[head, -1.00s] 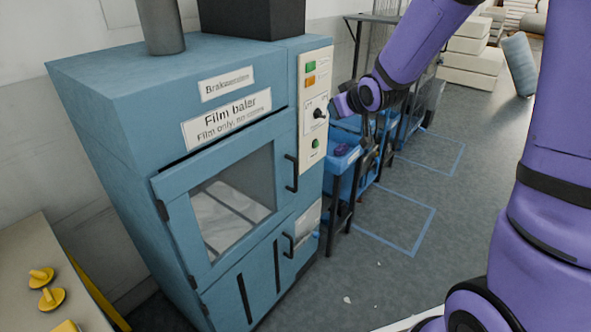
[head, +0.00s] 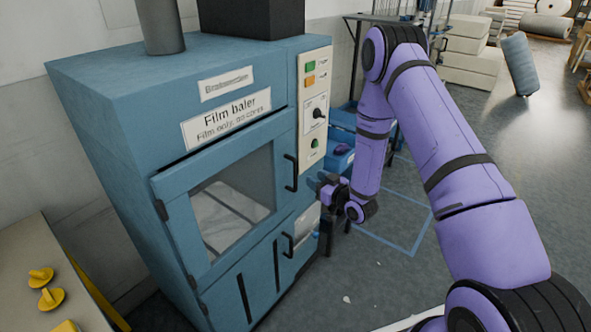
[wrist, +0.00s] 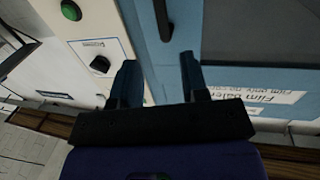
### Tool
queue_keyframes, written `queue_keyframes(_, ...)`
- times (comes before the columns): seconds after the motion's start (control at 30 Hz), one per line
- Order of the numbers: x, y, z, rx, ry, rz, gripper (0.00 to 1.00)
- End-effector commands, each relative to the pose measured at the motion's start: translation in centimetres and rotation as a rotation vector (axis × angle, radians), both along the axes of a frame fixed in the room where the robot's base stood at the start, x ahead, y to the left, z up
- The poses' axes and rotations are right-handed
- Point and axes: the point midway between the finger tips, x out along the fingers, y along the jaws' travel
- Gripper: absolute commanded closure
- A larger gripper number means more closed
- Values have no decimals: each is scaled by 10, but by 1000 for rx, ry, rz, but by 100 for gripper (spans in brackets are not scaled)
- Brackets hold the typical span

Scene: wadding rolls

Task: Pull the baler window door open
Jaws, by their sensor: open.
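The blue film baler (head: 120,130) stands at the left in the head view. Its window door (head: 180,205) has a clear pane with pale film behind it and looks shut, with hinges on its left edge. The door's black upright handle (head: 291,173) is on its right edge. My gripper (head: 317,184) is open, just to the right of the handle and apart from it. In the wrist view, the handle (wrist: 162,20) lies ahead of my open gripper (wrist: 160,65), in line with the gap between the fingers. Nothing is between the fingers.
A control panel (head: 314,110) with buttons and a black knob is right of the door. A lower door with its own handle (head: 288,245) is below. Blue bins (head: 340,158) stand behind my arm. A table with yellow knobs (head: 50,298) is at front left.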

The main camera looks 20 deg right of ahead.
Motion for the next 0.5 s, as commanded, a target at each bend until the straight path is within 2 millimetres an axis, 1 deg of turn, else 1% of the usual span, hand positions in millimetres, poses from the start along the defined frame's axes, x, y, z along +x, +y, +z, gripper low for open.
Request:
queue_keyframes(0.03,-2,0,-6,11,-6,2,59)
queue_keyframes(0.1,-4,1,-10,21,-15,5,59)
queue_keyframes(0.23,1,4,-11,27,-22,8,59)
queue_keyframes(0.37,16,12,-10,25,-24,9,59)
queue_keyframes(0.5,39,22,-10,27,-24,9,59)
